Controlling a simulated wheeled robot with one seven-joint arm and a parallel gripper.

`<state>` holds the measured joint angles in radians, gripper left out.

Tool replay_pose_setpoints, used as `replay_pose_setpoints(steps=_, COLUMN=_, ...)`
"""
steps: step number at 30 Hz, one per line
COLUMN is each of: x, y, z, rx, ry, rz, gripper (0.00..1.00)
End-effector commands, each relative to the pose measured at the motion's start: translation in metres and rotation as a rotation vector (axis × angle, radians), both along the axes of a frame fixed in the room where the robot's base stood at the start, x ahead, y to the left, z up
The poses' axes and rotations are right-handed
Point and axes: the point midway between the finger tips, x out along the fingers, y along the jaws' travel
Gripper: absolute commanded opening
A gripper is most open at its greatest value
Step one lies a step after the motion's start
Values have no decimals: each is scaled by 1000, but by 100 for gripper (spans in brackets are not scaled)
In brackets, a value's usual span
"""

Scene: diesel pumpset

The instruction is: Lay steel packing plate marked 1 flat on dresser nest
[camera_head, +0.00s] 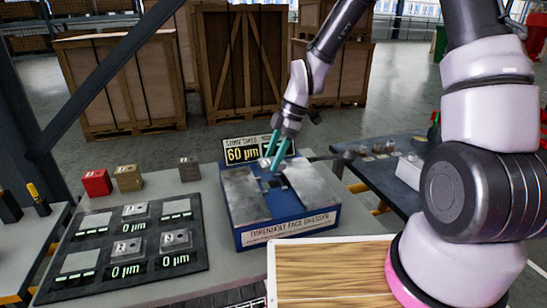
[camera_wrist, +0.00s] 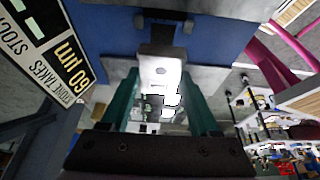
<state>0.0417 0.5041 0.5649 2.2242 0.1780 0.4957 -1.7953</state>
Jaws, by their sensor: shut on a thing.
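My gripper (camera_head: 270,164) points down over the blue face dresser (camera_head: 290,228), with its teal fingers shut on a small steel plate (camera_head: 265,162). In the wrist view the plate (camera_wrist: 160,70) is bright and shiny, with a hole, held between the two fingers (camera_wrist: 160,100). I cannot read its mark. The dresser has two grey slabs on top, left (camera_head: 243,195) and right (camera_head: 313,184), with a dark nest gap (camera_head: 274,183) between them. The plate is at the gap's back end; I cannot tell whether it touches the dresser.
A display (camera_head: 243,155) behind the dresser reads 60 µm. A dark board (camera_head: 130,243) at left holds several plates, some with 0 µm readouts. Red (camera_head: 97,183), tan (camera_head: 128,178) and brown (camera_head: 189,169) blocks stand behind it. A wooden surface (camera_head: 333,275) is in front.

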Motion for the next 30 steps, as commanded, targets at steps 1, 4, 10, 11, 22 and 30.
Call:
replay_pose_setpoints(steps=1, x=0, y=0, z=0, rx=0, ry=-1, rz=0, gripper=0)
replay_pose_setpoints(steps=4, x=0, y=0, z=0, rx=0, ry=-1, rz=-1, gripper=0)
replay_pose_setpoints(steps=10, x=0, y=0, z=-12, rx=0, ry=2, rz=0, gripper=0)
replay_pose_setpoints(steps=11, x=0, y=0, z=-15, rx=0, ry=3, rz=-1, gripper=0)
replay_pose_setpoints(steps=22, x=0, y=0, z=-43, rx=0, ry=0, rz=0, gripper=0)
replay_pose_setpoints(steps=30, x=0, y=0, z=-46, rx=0, ry=-1, rz=0, gripper=0)
